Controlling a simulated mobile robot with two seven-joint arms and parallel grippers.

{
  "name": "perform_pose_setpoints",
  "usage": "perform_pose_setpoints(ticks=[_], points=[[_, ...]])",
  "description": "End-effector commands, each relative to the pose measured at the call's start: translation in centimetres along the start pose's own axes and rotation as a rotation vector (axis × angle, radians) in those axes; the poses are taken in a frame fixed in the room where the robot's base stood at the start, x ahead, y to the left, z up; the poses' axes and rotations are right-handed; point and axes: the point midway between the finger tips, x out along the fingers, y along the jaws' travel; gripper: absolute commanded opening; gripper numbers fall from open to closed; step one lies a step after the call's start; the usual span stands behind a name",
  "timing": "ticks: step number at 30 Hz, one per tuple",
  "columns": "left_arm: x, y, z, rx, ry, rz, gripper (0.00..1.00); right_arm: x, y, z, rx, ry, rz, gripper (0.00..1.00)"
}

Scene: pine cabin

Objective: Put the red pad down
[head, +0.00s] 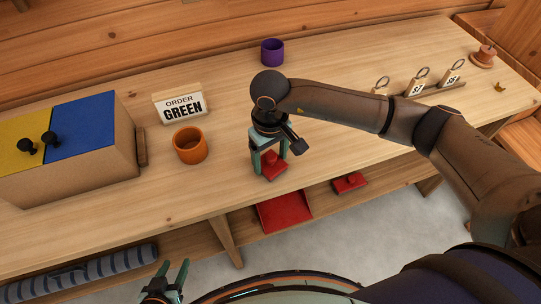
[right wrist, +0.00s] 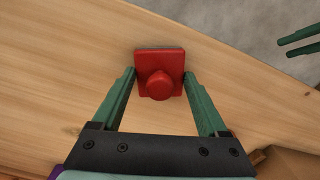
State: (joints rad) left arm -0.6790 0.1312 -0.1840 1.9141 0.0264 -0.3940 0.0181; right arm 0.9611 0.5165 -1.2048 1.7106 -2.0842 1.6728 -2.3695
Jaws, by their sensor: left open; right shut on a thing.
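The red pad (head: 272,172), a square plate with a round knob, is between the fingertips of my right gripper (head: 270,163), close to the front edge of the wooden table. My right gripper is shut on it. The right wrist view shows the pad (right wrist: 160,58) level between the two green fingers, over bare wood. I cannot tell whether its underside touches the table. My left gripper (head: 174,265) is open and empty, low in front of the table; its fingers also show at the right wrist view's upper right (right wrist: 300,42).
An orange cup (head: 190,146) and a sign reading ORDER GREEN (head: 180,104) stand left of my right gripper. A box with yellow and blue lids (head: 82,125) is further left. A purple cup (head: 272,52) stands behind. A red panel (head: 284,211) and another red piece (head: 349,183) lie below the tabletop.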

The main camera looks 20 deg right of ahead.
Motion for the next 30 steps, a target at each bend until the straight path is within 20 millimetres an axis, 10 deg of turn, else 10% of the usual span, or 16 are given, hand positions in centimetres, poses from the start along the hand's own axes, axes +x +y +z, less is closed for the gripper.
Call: perform_pose_setpoints(ticks=[3,4,10,22,30], points=[[0.4,0.0,0.4,0.000,0.000,0.000,0.50,0.4,0.0,0.0,0.000,0.001,0.001,0.16],[0.4,0.0,0.4,0.000,0.000,0.000,0.50,0.4,0.0,0.0,0.000,0.001,0.001,0.78],[0.3,0.0,0.3,0.000,0.000,0.000,0.50,0.2,0.0,0.0,0.001,0.000,0.001,1.00],[0.0,0.0,-0.1,0.000,0.001,0.000,0.50,-0.6,0.0,-0.1,0.001,0.003,0.000,1.00],[0.7,-0.1,0.7,0.000,0.001,0.000,0.50,-6.2,0.1,-0.2,0.000,0.007,0.002,1.00]])
